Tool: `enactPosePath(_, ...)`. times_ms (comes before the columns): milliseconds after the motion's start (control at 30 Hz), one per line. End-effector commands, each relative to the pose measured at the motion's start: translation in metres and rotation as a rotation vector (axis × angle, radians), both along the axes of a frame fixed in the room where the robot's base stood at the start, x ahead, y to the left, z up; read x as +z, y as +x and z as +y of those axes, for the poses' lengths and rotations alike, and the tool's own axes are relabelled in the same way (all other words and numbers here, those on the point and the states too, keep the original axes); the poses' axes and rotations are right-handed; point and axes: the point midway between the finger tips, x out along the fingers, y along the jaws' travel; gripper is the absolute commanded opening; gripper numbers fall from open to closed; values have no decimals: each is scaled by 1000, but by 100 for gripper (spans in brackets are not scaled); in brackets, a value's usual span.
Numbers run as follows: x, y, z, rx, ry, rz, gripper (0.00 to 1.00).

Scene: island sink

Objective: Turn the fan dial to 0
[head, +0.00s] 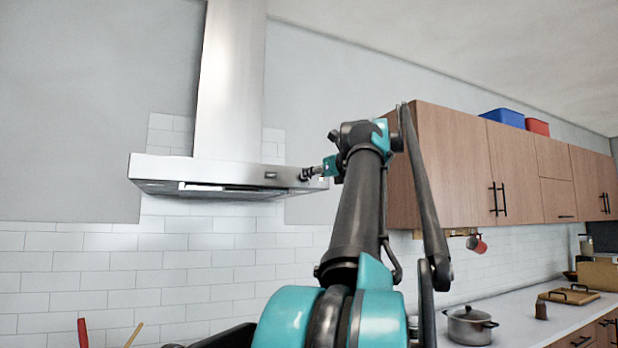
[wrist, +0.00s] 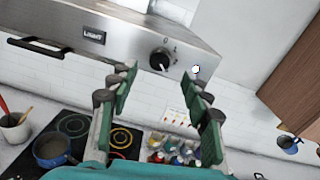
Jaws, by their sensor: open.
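The fan dial (wrist: 159,60) is a round black knob with a light pointer mark on the front face of the steel range hood (head: 232,172). Small printed marks sit above and right of it; the pointer seems to aim at the lower right, but the exact setting is too small to read. My gripper (wrist: 158,77) is open, with its two green-padded fingers on either side below the dial. The dial appears just beyond the fingertips; I cannot tell whether they touch it.
A LIGHT switch (wrist: 94,36) is left of the dial. Wooden wall cabinets (head: 453,165) stand right of the hood, close to my arm. Below are a stove with a blue pot (wrist: 52,149) and several small bottles (wrist: 172,151). The wall left of the hood is clear.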

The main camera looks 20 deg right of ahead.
Motion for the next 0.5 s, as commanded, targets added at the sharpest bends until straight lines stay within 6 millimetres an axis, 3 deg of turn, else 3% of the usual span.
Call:
enactPosePath(200, 0, 36, 3, 3, 0, 0, 49)
enactPosePath(500, 0, 54, 4, 0, 0, 0, 49)
